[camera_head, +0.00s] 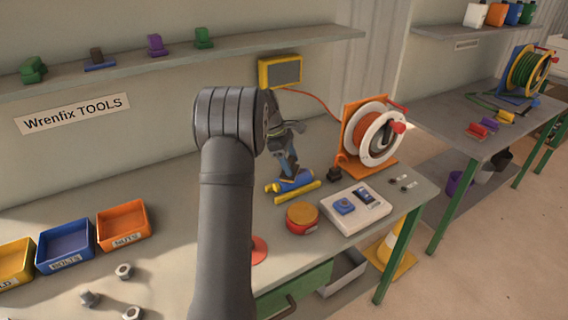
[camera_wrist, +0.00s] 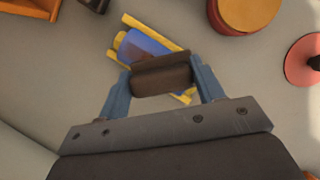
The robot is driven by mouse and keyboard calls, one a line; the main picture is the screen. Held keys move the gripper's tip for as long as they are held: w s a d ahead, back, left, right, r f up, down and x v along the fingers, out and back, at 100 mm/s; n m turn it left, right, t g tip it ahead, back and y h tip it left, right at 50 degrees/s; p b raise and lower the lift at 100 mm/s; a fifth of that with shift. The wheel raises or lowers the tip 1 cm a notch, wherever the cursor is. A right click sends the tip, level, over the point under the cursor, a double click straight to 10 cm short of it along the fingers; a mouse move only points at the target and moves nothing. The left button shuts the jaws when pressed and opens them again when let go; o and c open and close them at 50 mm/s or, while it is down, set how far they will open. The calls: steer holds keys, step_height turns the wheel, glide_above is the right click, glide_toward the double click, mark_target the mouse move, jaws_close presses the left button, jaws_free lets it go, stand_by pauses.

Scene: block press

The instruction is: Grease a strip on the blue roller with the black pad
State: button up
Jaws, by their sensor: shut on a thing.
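The blue roller (camera_head: 298,182) lies in a yellow frame on the bench, under my gripper (camera_head: 289,166). The wrist view shows the roller (camera_wrist: 137,46) beyond the black pad, which hides part of it. My gripper (camera_wrist: 163,75) is shut on the black pad (camera_wrist: 160,76), a dark brown-black block held crosswise between its blue fingers. A darker brownish patch shows on the roller beside the pad; I cannot tell whether it is grease or shadow. I cannot tell whether the pad touches the roller. In the head view the pad is hard to make out.
A red round tin (camera_head: 302,217) with a tan top and a white panel (camera_head: 357,208) stand just right of the roller. An orange hose reel (camera_head: 368,137) stands behind. Orange (camera_head: 124,223) and blue (camera_head: 65,247) bins are at the left. A red disc (camera_wrist: 301,62) lies nearby.

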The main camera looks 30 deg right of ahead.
steer(key=shift+d, duration=3.1)
steer(key=shift+d+r, duration=0.15)
steer(key=shift+r, duration=0.4)
steer(key=shift+d+r, duration=0.15)
steer(key=shift+r, duration=3.35)
